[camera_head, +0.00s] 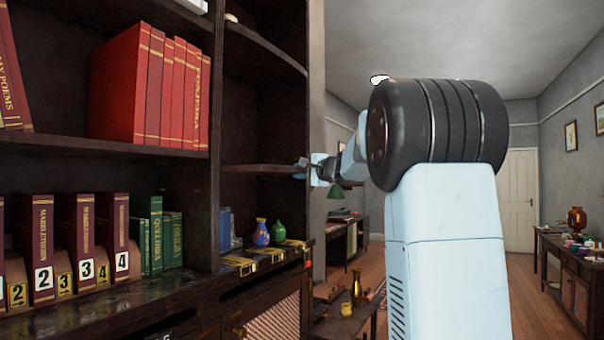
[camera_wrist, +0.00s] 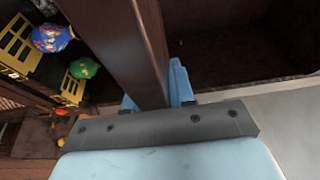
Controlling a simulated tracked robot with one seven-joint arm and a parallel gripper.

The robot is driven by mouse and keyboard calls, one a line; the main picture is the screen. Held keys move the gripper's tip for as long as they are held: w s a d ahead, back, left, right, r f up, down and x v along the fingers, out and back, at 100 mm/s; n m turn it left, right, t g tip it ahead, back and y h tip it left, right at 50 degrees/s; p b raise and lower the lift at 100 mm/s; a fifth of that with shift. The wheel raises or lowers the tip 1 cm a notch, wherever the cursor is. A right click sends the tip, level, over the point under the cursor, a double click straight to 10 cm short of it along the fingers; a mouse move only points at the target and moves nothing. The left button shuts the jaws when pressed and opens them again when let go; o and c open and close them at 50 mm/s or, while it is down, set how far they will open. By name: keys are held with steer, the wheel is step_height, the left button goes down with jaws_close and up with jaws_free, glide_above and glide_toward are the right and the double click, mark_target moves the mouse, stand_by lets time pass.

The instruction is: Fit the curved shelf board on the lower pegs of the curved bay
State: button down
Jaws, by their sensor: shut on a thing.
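The dark curved shelf board (camera_head: 258,168) shows nearly edge-on in the head view, about level inside the curved bay (camera_head: 262,110). My gripper (camera_head: 305,171) is shut on its right end, just outside the bay's right side. In the wrist view the board (camera_wrist: 116,40) runs up and left from between the light blue fingers of my gripper (camera_wrist: 157,98). The lower pegs are not visible, so I cannot tell whether the board rests on them or is just above them.
Below the board, a blue patterned vase (camera_head: 261,233) and a green vase (camera_head: 279,231) stand on the bay's ledge. A fixed curved shelf (camera_head: 262,45) is above. Red books (camera_head: 150,85) fill the neighbouring bay on the left.

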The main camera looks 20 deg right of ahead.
steer(key=shift+w+a+r, duration=0.1)
steer(key=shift+w+a, duration=1.2)
steer(key=shift+w, duration=0.35)
steer(key=shift+w+a+f, duration=0.1)
steer(key=shift+w+a, duration=1.15)
steer(key=shift+w, duration=0.4)
steer(key=shift+w+a+r, duration=0.1)
steer(key=shift+w+a, duration=1.2)
steer(key=shift+w, duration=0.35)
stand_by(2.2)
